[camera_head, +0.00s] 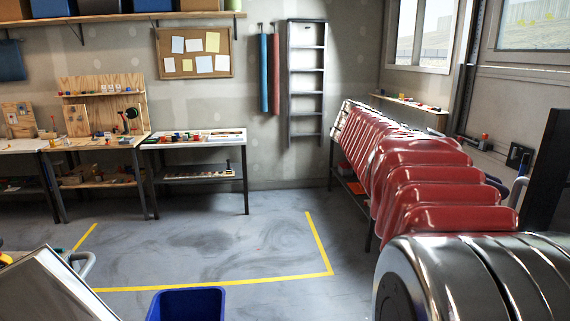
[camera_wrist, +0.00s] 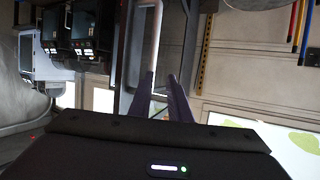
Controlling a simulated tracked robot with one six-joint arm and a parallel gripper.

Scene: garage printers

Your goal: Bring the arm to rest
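In the wrist view, my gripper (camera_wrist: 160,98) shows as two dark fingers with a clear gap between their tips. I see nothing held between them. The dark wrist housing with a small lit strip fills the bottom of that view. In the head view, a large ribbed red and silver shape, which looks like my arm, stretches from the bottom right towards the middle. I cannot make out the gripper in the head view.
White-topped tables (camera_head: 190,137) with small items stand along the back wall. A blue bin (camera_head: 187,303) stands at the front on the floor. Yellow-lined floor (camera_head: 220,245) is clear. A ladder (camera_head: 306,80) hangs on the wall. Dark machines (camera_wrist: 93,25) show in the wrist view.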

